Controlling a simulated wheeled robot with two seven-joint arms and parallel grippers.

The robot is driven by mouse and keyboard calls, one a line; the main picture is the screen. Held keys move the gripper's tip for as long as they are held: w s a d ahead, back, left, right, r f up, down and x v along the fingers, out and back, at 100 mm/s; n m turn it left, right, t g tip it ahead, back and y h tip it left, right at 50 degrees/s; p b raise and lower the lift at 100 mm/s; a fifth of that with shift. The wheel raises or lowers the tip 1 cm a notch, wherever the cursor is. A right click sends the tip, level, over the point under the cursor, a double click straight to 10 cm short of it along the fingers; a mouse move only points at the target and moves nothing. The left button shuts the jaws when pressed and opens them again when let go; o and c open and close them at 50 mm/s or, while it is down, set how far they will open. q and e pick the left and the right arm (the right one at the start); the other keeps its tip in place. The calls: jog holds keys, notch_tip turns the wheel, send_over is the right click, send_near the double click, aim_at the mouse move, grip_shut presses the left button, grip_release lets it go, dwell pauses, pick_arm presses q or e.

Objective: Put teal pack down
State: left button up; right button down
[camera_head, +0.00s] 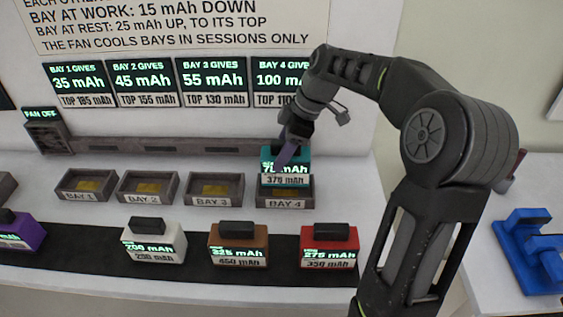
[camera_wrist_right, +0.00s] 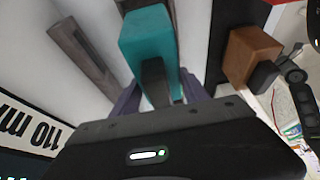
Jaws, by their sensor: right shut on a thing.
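The teal pack (camera_head: 285,168) is at bay 4 (camera_head: 285,203) in the head view, with its display reading about 70 over 370 mAh. It looks to be just above or partly in the bay; I cannot tell whether it rests on the bay floor. My right gripper (camera_head: 288,150) comes down from above and is shut on the pack's handle. In the right wrist view, the teal pack (camera_wrist_right: 147,40) stands out beyond the fingers, its dark handle (camera_wrist_right: 154,82) between them. My left gripper is not in view.
Bay 1 (camera_head: 91,198), bay 2 (camera_head: 147,201) and bay 3 (camera_head: 211,202) are empty. On the dark strip stand the purple pack (camera_head: 25,236), white pack (camera_head: 152,246), brown pack (camera_head: 237,248) and red pack (camera_head: 328,249). The fan box (camera_head: 47,136) reads off. Blue objects (camera_head: 528,250) lie right.

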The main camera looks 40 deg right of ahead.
jog(key=shift+f, duration=1.75)
jog(key=shift+f, duration=0.15)
jog(key=c, duration=0.6)
grip_release()
jog(key=v, duration=1.2)
